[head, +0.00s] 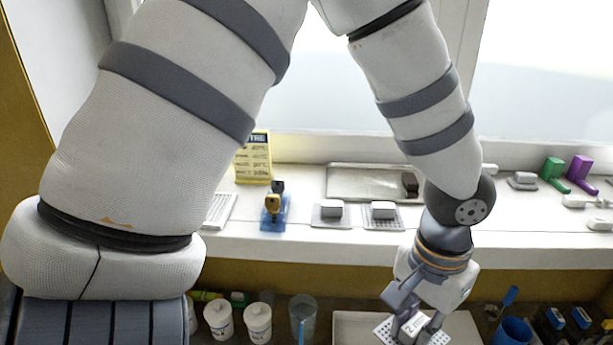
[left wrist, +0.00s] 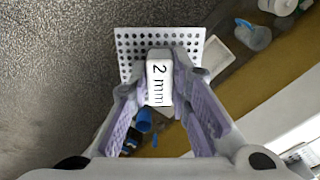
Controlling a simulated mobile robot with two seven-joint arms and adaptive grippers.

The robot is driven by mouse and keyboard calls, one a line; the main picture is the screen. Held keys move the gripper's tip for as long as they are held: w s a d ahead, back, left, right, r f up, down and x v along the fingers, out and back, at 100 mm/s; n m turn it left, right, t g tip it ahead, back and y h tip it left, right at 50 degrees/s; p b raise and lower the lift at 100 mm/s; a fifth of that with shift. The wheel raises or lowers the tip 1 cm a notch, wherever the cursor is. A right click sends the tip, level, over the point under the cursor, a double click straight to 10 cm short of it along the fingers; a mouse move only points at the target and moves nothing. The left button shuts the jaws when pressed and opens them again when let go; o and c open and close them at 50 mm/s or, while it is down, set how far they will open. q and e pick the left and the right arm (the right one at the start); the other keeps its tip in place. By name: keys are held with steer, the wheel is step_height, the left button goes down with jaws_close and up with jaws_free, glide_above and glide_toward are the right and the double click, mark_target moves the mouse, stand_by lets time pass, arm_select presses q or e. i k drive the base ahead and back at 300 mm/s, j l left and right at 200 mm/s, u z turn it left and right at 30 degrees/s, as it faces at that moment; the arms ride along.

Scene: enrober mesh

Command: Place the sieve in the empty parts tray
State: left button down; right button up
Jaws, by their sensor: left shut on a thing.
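My left gripper (head: 412,328) is shut on the block handle of a sieve, a white perforated square plate (left wrist: 130,42) with a block marked "2 mm" (left wrist: 158,82). The sieve also shows at the bottom of the head view (head: 384,328). A pale shallow tray (head: 346,324) lies below and around the sieve there, cut off by the frame. I see no parts in its visible area. In the left wrist view the tray's edge (left wrist: 228,48) shows beyond the sieve's right side. I cannot tell whether the sieve touches it. My right gripper is not in view.
Two more perforated sieves (head: 382,222) (head: 330,222) stand on the white sill. A metal tray (head: 345,183) with a dark block is behind them. White jars (head: 258,322) and a clear beaker (head: 303,318) flank the pale tray left, a blue cup (head: 514,332) right.

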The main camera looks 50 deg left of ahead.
mark_target(377, 182)
steer(key=l+u, duration=0.2)
steer(key=u, duration=0.95)
